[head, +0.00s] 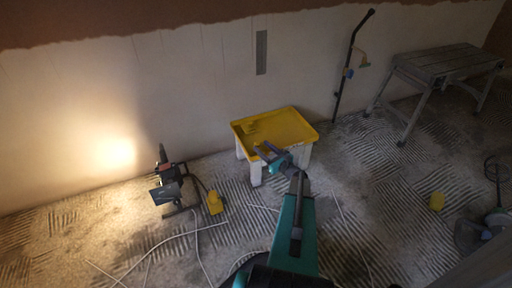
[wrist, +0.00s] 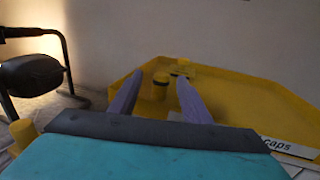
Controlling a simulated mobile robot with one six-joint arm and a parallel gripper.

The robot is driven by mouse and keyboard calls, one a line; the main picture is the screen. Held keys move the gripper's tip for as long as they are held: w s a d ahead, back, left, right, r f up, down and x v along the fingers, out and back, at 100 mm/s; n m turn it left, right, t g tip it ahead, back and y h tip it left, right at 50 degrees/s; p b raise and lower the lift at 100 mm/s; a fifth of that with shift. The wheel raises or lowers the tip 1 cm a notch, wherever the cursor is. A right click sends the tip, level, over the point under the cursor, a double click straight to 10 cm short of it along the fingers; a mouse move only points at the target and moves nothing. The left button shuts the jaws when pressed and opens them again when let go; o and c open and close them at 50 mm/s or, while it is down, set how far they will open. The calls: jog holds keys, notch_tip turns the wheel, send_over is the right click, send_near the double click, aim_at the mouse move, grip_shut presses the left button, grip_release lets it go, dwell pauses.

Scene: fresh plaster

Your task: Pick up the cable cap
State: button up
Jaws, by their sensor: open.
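A small yellow cylinder with a dark top band (wrist: 161,84), which looks like the cable cap, stands in the yellow tray (wrist: 235,105) in the wrist view. It shows between the fingers of my gripper (wrist: 159,78), near their tips. The fingers are apart and do not visibly touch it. In the head view, my gripper (head: 263,151) reaches over the near left edge of the yellow tray (head: 290,122). The cap is too small to tell clearly there.
Another small yellow piece (wrist: 181,66) sits farther back in the tray. The tray rests on white legs (head: 255,172) near the wall. A grey bench (head: 445,62) stands right.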

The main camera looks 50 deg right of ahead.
aim_at(257, 142)
jog(key=w+b, duration=0.1)
jog(key=w, duration=0.1)
jog(key=w+d+b, duration=0.1)
jog(key=w, duration=0.1)
jog(key=shift+f, duration=0.15)
jog(key=shift+w, duration=0.55)
jog(key=shift+c, duration=0.4)
jog(key=c, duration=1)
